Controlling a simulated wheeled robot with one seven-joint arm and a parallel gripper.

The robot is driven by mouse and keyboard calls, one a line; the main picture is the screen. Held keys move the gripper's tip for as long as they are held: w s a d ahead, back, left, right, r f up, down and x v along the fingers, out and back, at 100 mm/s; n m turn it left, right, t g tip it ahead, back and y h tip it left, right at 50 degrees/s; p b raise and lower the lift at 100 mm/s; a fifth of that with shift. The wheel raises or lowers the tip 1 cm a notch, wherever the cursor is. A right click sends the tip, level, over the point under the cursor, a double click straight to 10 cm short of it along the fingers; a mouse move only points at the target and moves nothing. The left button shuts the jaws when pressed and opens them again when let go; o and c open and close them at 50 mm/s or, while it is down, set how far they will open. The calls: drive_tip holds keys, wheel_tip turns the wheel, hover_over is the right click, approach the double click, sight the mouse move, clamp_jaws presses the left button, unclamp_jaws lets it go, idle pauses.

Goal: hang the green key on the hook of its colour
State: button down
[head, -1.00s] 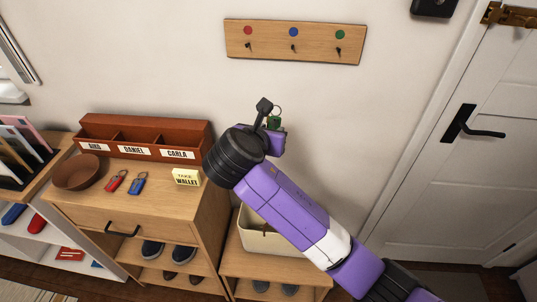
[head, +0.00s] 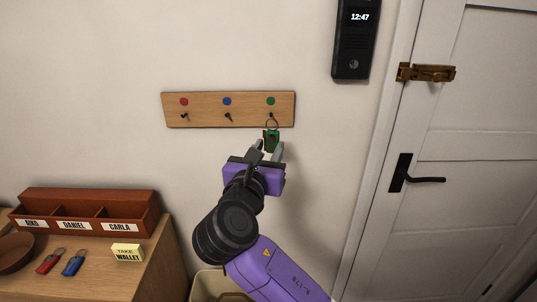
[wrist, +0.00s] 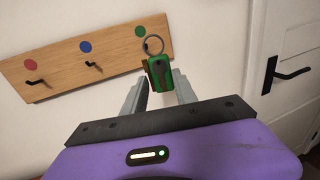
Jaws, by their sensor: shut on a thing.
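The green key (head: 271,139) is held upright with its ring at the top, and it also shows in the wrist view (wrist: 160,76). My gripper (head: 270,152) is shut on the key's lower part. The wooden hook board (head: 200,108) is on the wall, with red, blue and green dots above three dark hooks. The key's ring is in front of the board just under the green dot (head: 271,101), and it overlaps the spot of the green hook, which is mostly hidden. I cannot tell whether the ring touches that hook. The red and blue hooks are empty.
A red key (head: 49,261) and a blue key (head: 73,263) lie on the cabinet top at lower left, near a brown bowl, a labelled tray (head: 95,225) and a yellow note block (head: 127,252). A black intercom (head: 352,40) and a white door (head: 470,150) are to the right.

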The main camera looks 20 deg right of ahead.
drive_tip(key=shift+w+d+f+b, duration=0.15)
drive_tip(key=shift+w+d+b, duration=0.15)
drive_tip(key=shift+w+b, duration=0.7)
drive_tip(key=shift+w+d+f+b, duration=0.15)
drive_tip(key=shift+w+d+b, duration=0.2)
drive_tip(key=shift+w+b, duration=0.6)
drive_tip(key=shift+w+d+f+b, duration=0.25)
drive_tip(key=shift+w+b, duration=0.4)
drive_tip(key=shift+w, duration=0.65)
drive_tip(key=shift+w+d+p, duration=0.25)
drive_tip(key=shift+w+p, duration=0.35)
drive_tip(key=shift+w, duration=0.05)
drive_tip(key=shift+f, duration=0.2)
drive_tip(key=c, duration=0.9)
unclamp_jaws()
